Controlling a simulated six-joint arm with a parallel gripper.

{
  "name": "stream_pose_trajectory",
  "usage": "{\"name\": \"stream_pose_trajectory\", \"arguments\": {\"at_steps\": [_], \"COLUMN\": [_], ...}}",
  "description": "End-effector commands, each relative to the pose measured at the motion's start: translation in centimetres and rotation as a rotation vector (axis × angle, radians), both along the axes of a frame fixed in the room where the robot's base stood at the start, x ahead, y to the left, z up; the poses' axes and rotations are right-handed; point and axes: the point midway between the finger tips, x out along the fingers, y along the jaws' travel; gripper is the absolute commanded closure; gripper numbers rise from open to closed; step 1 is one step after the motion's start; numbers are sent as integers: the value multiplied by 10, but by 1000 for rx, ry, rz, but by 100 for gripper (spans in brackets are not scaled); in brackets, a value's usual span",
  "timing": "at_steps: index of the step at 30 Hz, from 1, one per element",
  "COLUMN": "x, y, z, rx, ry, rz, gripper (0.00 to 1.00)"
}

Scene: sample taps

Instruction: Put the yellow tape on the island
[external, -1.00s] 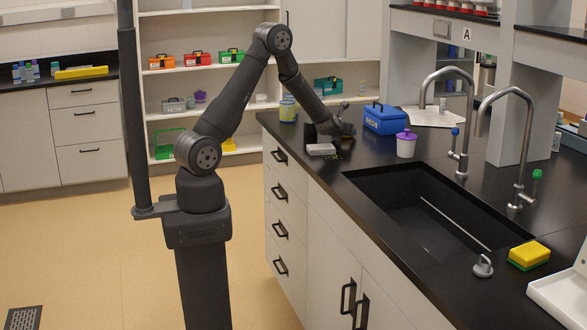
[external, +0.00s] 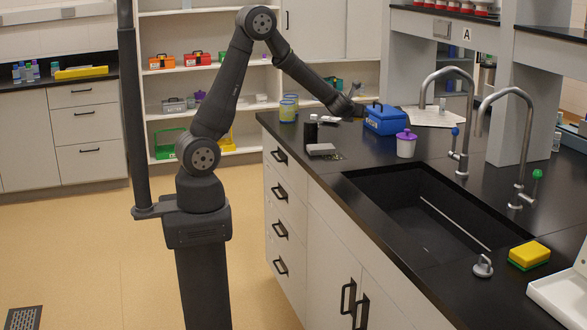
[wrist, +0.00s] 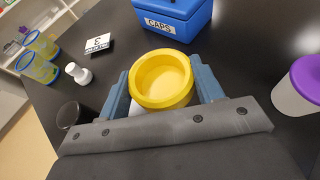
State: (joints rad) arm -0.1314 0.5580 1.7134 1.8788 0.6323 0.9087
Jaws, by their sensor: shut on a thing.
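My gripper (wrist: 163,88) is shut on the yellow tape (wrist: 162,102), a round yellow ring held between the two blue fingers. In the external view my gripper (external: 352,104) is over the far end of the black-topped island (external: 300,150), left of and beside the blue box. The tape is mostly hidden there by my wrist. In the wrist view the black island top (wrist: 235,75) lies beneath the tape; whether the tape touches it cannot be told.
A blue CAPS box (external: 385,119) and a white cup with purple lid (external: 406,144) stand close by. The sink (external: 420,210) lies nearer the front.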

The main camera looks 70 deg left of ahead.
Motion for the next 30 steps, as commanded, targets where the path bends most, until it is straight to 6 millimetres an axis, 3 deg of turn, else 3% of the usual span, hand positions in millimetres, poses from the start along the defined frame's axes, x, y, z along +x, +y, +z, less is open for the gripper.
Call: {"name": "stream_pose_trajectory", "arguments": {"at_steps": [5,8,11,19,30], "x": [0,-2,-6,-14,3], "y": [-9,-32,-73,-216,-415], "z": [-2,-9,-21,-50,-48], "rx": [3,12,20,12,5], "ry": [0,2,1,-2,-2], "rz": [-17,-68,-160,-471,-767], "gripper": [66,66,66,66,66]}}
